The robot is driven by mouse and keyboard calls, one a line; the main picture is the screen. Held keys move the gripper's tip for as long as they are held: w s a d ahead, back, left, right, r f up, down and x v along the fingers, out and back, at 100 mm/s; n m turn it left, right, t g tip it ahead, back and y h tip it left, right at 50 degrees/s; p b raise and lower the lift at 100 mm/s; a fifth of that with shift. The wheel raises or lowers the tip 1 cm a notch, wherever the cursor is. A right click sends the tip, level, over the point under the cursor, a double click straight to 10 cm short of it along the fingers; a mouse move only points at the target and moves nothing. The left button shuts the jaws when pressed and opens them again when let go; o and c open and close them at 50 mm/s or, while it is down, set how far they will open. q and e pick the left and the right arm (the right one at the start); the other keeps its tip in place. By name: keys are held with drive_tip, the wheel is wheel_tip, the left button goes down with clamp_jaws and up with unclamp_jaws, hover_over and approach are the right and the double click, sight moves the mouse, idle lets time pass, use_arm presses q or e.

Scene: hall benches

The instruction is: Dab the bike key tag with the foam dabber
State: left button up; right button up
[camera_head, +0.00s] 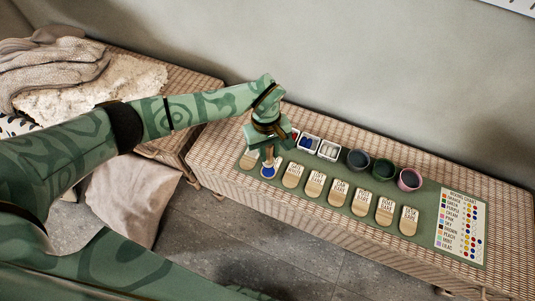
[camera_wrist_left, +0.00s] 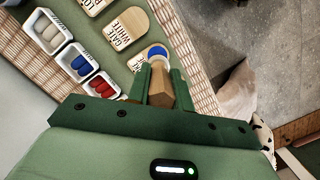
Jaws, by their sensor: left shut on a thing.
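My left gripper (camera_head: 268,148) is shut on the foam dabber, whose wooden handle (camera_wrist_left: 160,88) shows between the fingers in the left wrist view. The dabber points down over a wooden key tag near the mat's left end. That tag's rounded end shows a blue patch (camera_wrist_left: 157,51) with a pale rim. I cannot tell whether the foam touches it. The gripper partly hides its label, so I cannot read which tag it is. Another tag (camera_head: 248,161) lies to its left, and a tag marked GATE WHITE (camera_wrist_left: 115,40) lies beside it. My right gripper is not in view.
The tags lie on a green mat (camera_head: 343,188) on a wicker bench (camera_head: 220,178). White dishes hold red, blue (camera_wrist_left: 80,65) and cream (camera_wrist_left: 47,32). Dark grey (camera_head: 357,159), green (camera_head: 382,169) and pink (camera_head: 409,179) cups stand beyond. A colour chart (camera_head: 460,225) lies right.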

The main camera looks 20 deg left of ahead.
use_arm(q)
drive_tip(key=shift+r+p, duration=0.3)
drive_tip(key=shift+r, duration=0.5)
drive_tip(key=shift+f, duration=0.1)
drive_tip(key=a, duration=1.3)
